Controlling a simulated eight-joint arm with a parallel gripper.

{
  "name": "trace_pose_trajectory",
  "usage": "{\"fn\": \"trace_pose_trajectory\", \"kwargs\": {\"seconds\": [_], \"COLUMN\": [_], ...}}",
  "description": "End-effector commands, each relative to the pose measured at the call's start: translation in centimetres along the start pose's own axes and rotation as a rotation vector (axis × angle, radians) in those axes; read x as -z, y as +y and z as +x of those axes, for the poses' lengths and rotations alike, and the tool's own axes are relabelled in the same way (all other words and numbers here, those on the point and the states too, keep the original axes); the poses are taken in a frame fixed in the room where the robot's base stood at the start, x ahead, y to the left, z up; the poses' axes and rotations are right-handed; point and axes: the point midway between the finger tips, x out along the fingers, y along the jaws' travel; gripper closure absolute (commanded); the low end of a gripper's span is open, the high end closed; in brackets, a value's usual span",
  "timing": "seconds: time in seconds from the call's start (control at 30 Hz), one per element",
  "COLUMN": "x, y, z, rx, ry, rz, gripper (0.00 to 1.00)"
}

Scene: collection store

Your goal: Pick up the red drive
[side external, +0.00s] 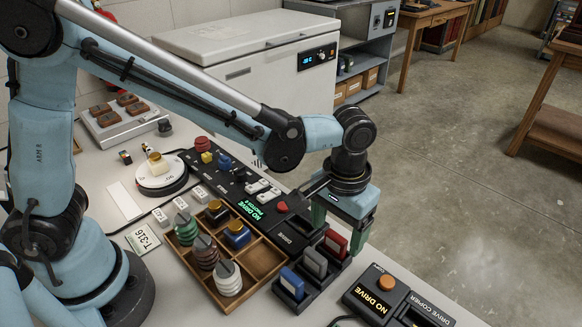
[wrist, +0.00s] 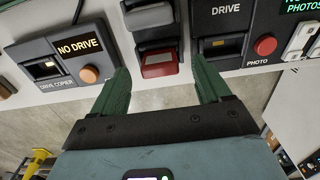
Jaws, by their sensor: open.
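The red drive (side external: 335,243) stands upright in the right-hand slot of a black rack (side external: 318,284), beside a grey drive (side external: 315,262) and a blue drive (side external: 291,283). In the wrist view the red drive (wrist: 160,65) shows its red face between and just beyond my gripper's fingers, with the grey drive (wrist: 149,14) behind it. My gripper (wrist: 161,72) is open and empty, with one green finger on each side of the red drive and clear space between. In the side view my gripper (side external: 340,222) is close above and behind the red drive; contact cannot be told.
The DRIVE COPIER box (side external: 393,302), with an orange button, stands to the right of the rack. A black DRIVE/PHOTO console (side external: 270,207) with a red button lies behind left. The table edge is close.

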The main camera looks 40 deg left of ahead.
Motion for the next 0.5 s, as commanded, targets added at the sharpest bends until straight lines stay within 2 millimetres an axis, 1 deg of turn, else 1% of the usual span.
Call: {"fn": "trace_pose_trajectory", "kwargs": {"seconds": [0.03, 0.1, 0.2, 0.3, 0.5], "x": [0.0, 0.0, 0.0, 0.0, -0.1], "y": [0.0, 0.0, 0.0, 0.0, 0.0], "z": [0.7, 1.6, 2.4, 2.7, 2.7], "rx": [0.0, 0.0, 0.0, 0.0, 0.0], "ry": [0.0, 0.001, 0.002, 0.003, 0.003], "rz": [0.0, 0.0, -0.001, -0.001, -0.001], "gripper": [0.23, 0.23, 0.23, 0.23, 0.23]}}
